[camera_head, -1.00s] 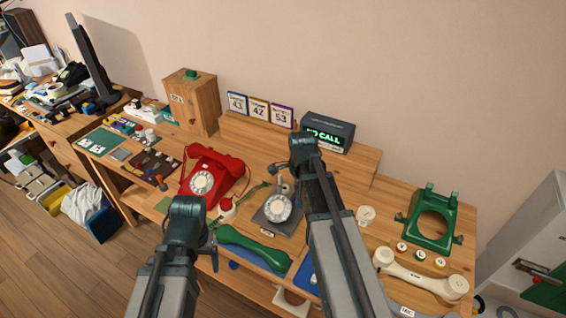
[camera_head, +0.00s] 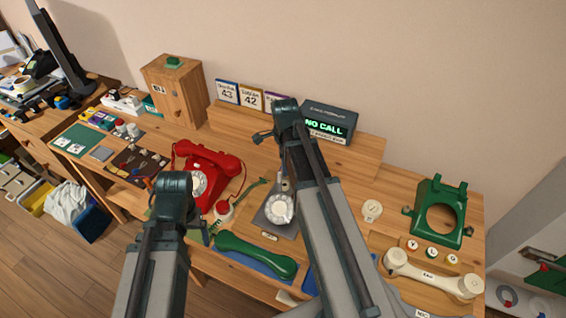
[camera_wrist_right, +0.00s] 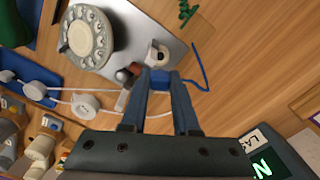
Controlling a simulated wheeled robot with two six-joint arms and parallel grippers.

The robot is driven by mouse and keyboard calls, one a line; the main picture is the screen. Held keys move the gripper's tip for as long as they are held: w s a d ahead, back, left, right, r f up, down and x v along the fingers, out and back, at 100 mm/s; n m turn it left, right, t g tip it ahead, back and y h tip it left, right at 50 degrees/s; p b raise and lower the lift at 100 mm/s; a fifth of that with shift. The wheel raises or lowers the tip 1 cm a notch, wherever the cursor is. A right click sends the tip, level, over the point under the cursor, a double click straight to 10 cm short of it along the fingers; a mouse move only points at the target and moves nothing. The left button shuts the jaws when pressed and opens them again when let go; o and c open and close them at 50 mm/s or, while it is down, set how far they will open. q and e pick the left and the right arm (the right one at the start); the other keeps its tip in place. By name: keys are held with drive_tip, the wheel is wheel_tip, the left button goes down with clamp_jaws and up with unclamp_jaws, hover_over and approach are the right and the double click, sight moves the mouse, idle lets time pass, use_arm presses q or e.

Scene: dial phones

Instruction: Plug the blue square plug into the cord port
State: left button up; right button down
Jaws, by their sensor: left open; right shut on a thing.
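My right gripper (camera_wrist_right: 160,76) is shut on the blue plug (camera_wrist_right: 161,83), held between its fingertips in the right wrist view. A blue cord (camera_wrist_right: 201,62) lies just to the right. I cannot tell whether plug and port touch. The base carries a rotary dial (camera_wrist_right: 87,38); it also shows in the head view (camera_head: 279,208). My left gripper (camera_head: 200,232) is open and empty, its fingers partly hidden, near the green handset (camera_head: 255,255).
A red phone (camera_head: 205,175) stands left of the grey base. The NO CALL display (camera_head: 329,122) stands on the shelf behind my right arm. A green phone shell (camera_head: 440,210) and cream handset (camera_head: 432,275) are at right. Round white discs on a cord (camera_wrist_right: 85,104) lie near the right gripper.

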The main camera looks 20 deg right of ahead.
sight(285, 185)
drive_tip(key=shift+f, duration=0.1)
wheel_tip(285, 185, down, 5)
drive_tip(key=b, duration=0.5)
drive_tip(key=shift+f+b, duration=0.2)
drive_tip(key=shift+b, duration=0.1)
drive_tip(key=shift+f+b, duration=0.45)
idle(1.3)
drive_tip(key=c, duration=0.6)
unclamp_jaws()
drive_tip(key=shift+r, duration=0.1)
wheel_tip(285, 185, up, 14)
drive_tip(key=p, duration=1.4)
